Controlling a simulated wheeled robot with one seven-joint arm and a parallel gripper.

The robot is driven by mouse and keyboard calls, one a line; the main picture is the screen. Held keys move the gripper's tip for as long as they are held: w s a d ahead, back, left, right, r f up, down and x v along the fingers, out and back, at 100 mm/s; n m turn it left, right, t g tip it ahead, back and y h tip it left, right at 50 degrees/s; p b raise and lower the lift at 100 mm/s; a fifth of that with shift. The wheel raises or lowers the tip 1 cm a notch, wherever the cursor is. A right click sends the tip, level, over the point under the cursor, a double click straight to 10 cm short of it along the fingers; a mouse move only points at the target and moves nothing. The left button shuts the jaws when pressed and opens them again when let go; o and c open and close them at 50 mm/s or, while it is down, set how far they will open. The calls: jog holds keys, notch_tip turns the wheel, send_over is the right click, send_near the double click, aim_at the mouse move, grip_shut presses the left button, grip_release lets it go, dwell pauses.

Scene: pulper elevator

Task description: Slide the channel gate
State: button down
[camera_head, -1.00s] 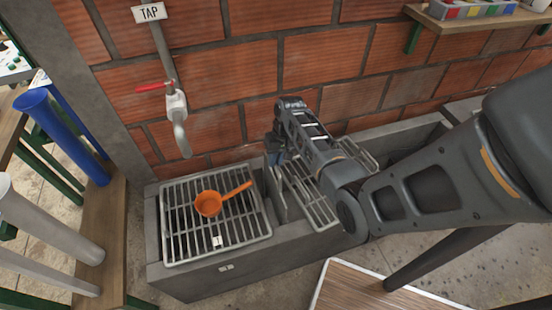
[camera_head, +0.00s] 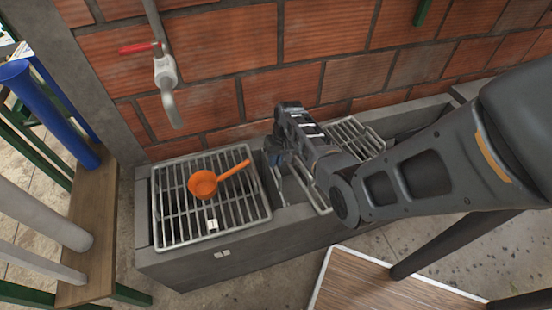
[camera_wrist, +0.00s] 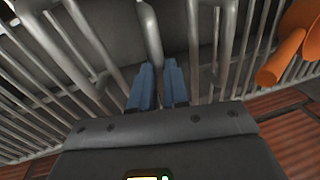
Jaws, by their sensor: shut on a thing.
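My gripper (camera_head: 277,152) is over the concrete channel (camera_head: 160,262), at the gap between the left grate (camera_head: 247,214) and the right grate (camera_head: 318,194). In the wrist view its two blue fingers (camera_wrist: 158,80) are shut on a grey upright bar (camera_wrist: 150,30), which appears to be the handle of the channel gate. The rest of the gate is mostly hidden by my arm and the grates, so how far it stands open cannot be told.
An orange ladle (camera_head: 203,184) lies on the left grate, and its handle shows in the wrist view (camera_wrist: 283,55). A tap (camera_head: 166,75) with a red lever hangs above. A brick wall (camera_head: 330,45) closes the back. A wooden bench (camera_head: 98,235) stands left, a wood-topped table (camera_head: 385,285) in front.

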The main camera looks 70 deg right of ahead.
jog(key=shift+f, duration=0.2)
jog(key=c, duration=1.1)
grip_release()
jog(key=shift+s+d+r+p, duration=0.15)
jog(key=shift+s+r+p, duration=0.1)
jog(key=shift+r, duration=1.05)
jog(key=shift+s+d+r+p, duration=0.15)
jog(key=shift+d+r+p, duration=0.1)
jog(key=shift+r, duration=1)
jog(key=shift+s+d+r+p, duration=0.1)
jog(key=shift+s+r+p, duration=0.15)
jog(key=shift+r, duration=1.05)
jog(key=shift+w, duration=0.1)
